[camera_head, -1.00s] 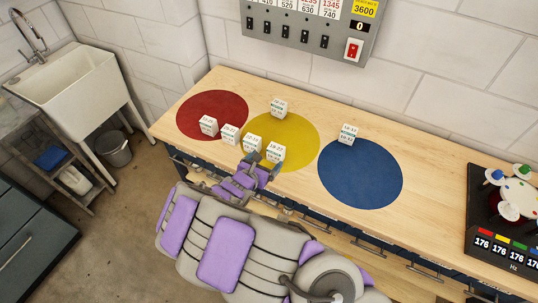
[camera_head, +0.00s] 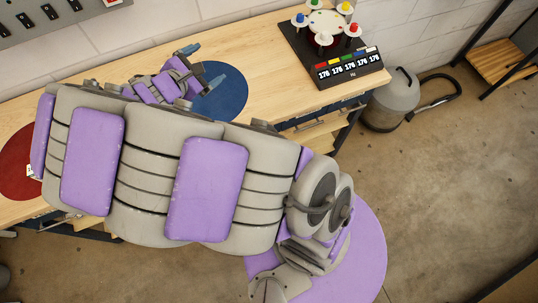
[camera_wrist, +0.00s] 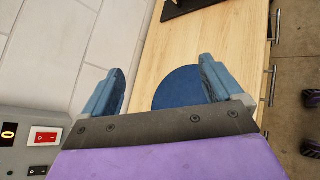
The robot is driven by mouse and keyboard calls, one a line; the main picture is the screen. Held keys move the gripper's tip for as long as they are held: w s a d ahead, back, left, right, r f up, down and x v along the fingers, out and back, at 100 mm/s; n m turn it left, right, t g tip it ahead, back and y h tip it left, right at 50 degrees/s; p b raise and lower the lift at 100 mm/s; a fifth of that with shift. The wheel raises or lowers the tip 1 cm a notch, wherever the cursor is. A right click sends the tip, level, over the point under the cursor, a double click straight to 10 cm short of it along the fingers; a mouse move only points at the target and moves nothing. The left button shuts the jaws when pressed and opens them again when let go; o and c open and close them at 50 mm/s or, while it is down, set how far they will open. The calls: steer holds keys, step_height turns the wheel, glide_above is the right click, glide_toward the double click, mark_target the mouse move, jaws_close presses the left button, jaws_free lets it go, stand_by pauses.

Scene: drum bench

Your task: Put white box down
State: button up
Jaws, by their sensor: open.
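My gripper (camera_head: 200,66) is over the bench beside the blue circle (camera_head: 222,95), with its fingers spread. In the wrist view my gripper (camera_wrist: 161,70) is open with no box between the fingertips. The blue circle also shows in the wrist view (camera_wrist: 178,88), and its visible part is bare. Part of a white box (camera_head: 30,171) shows at the red circle (camera_head: 14,160), at the left edge of the head view. The other white boxes are out of view or hidden behind my arm, as is the yellow circle.
A black stand (camera_head: 345,68) with coloured knobs and a number display stands on the bench (camera_head: 260,42) to the right. A grey vacuum (camera_head: 392,100) is on the floor past the bench end. A panel with a red switch (camera_wrist: 47,136) is on the wall.

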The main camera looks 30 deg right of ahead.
steer(key=s+d+r+m+g+y, duration=0.1)
steer(key=s+d+m+g, duration=0.4)
steer(key=s, duration=0.4)
steer(key=s+d+r+m+g+y, duration=0.2)
steer(key=s+d+m+g, duration=0.1)
steer(key=s+d+m, duration=0.4)
steer(key=s+a+m+y, duration=0.3)
steer(key=s+y, duration=0.1)
steer(key=s, duration=0.4)
steer(key=s+a+m+g+y, duration=0.1)
steer(key=s+a+m+y, duration=0.2)
steer(key=s, duration=0.6)
steer(key=shift+s+a+g+y, duration=0.3)
steer(key=shift+a+y, duration=0.1)
steer(key=shift+a, duration=0.35)
steer(key=shift+w+r, duration=0.1)
steer(key=shift+f+b, duration=0.45)
